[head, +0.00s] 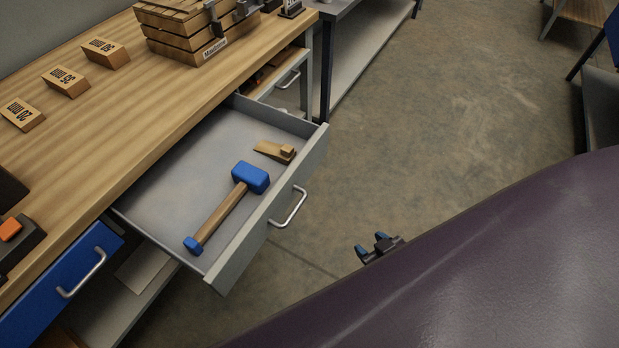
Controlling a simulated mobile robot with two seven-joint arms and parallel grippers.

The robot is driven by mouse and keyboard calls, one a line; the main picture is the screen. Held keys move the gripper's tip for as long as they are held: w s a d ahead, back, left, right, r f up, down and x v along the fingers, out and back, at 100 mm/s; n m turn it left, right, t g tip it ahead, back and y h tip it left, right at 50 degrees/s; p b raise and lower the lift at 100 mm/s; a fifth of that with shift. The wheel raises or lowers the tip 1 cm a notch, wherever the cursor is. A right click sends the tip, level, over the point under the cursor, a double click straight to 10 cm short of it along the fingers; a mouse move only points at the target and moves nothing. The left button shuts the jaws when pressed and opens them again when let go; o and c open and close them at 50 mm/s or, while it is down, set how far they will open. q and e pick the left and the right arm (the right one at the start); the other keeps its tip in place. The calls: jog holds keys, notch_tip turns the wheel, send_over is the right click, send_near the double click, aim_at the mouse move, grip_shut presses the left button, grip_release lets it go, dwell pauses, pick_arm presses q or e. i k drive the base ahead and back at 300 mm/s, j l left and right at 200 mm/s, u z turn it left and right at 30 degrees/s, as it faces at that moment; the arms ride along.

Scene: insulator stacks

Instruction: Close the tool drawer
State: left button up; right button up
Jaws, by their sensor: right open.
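The grey tool drawer (165,187) is pulled out from under the wooden workbench (125,110). Its front panel carries a silver bar handle (291,208). Inside lie a mallet with a blue head (251,177) and wooden shaft, and a small wooden tool (274,151). My right gripper (371,247) is open and empty, with blue-tipped fingers. It is over the floor, to the right of and below the handle in the picture, apart from the drawer. My left gripper is not in view.
A blue drawer front (62,290) with its own handle is at the lower left. Wooden blocks (66,82) and a slatted crate (180,35) stand on the bench. Another grey table (345,12) is behind. The concrete floor (430,130) right of the drawer is clear.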

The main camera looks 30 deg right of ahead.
aim_at(168, 204)
jog(key=z, duration=0.4)
jog(key=k+j+z, duration=0.15)
jog(key=j+z, duration=0.15)
jog(key=j, duration=0.2)
